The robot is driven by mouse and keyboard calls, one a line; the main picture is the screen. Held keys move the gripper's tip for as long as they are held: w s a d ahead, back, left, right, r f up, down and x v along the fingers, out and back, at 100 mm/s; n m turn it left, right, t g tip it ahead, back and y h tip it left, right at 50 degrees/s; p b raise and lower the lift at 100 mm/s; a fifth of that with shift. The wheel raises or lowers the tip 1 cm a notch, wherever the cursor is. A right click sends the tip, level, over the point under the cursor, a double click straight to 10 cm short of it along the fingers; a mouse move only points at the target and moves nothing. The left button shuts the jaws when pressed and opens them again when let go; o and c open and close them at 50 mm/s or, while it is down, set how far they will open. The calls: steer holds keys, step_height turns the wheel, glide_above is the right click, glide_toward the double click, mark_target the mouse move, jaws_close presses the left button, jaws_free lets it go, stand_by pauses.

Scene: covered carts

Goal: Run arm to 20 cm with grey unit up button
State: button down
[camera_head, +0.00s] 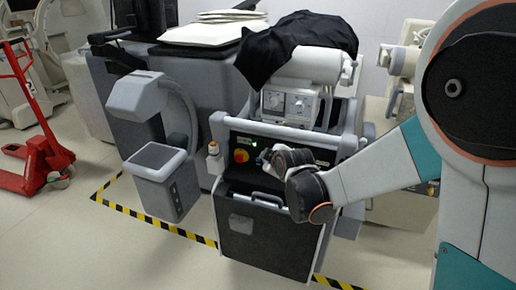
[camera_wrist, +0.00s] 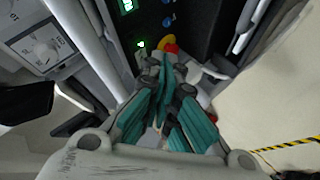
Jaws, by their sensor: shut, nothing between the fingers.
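The grey unit (camera_head: 275,130) is a cart with a dark control panel on its front, in the middle of the head view. The panel has a small green display (camera_head: 243,141), which also shows in the wrist view (camera_wrist: 126,5). A green-lit button with an arrow-like mark (camera_wrist: 141,45) sits beside a red and yellow stop knob (camera_wrist: 169,44). My gripper (camera_head: 265,156) is shut and empty in front of the panel, right of the stop knob. In the wrist view its fingertips (camera_wrist: 164,66) are close below the lit button and knob. Contact cannot be told. The display's figures are unreadable.
A black cloth (camera_head: 295,42) covers the top of the cart. A grey C-shaped arm unit (camera_head: 160,165) stands to the left. A red pallet jack (camera_head: 30,120) is at far left. Yellow-black floor tape (camera_head: 140,215) runs around the carts.

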mark_target(258, 160)
steer(key=w+a+f+n, duration=0.1)
steer(key=a+f, duration=0.1)
steer(key=f, duration=0.2)
steer(key=w+a+f+n+y+b, duration=0.1)
steer(key=w+a+f+n, duration=0.1)
steer(key=f, duration=0.3)
steer(key=w+a+f+n+t+b, duration=0.1)
steer(key=w+a+f+n, duration=0.1)
steer(key=a+f, duration=0.2)
steer(key=shift+a+f, duration=0.25)
steer(key=shift+f, duration=0.2)
steer(key=shift+w, duration=0.1)
steer(key=shift+w+d, duration=0.5)
steer(key=shift+w, duration=0.85)
steer(key=shift+w+d, duration=0.5)
steer(key=shift+w, duration=0.9)
steer(key=shift+w+d, duration=0.5)
steer(key=shift+w, duration=0.85)
steer(key=shift+w+d, duration=0.15)
steer(key=shift+w, duration=0.2)
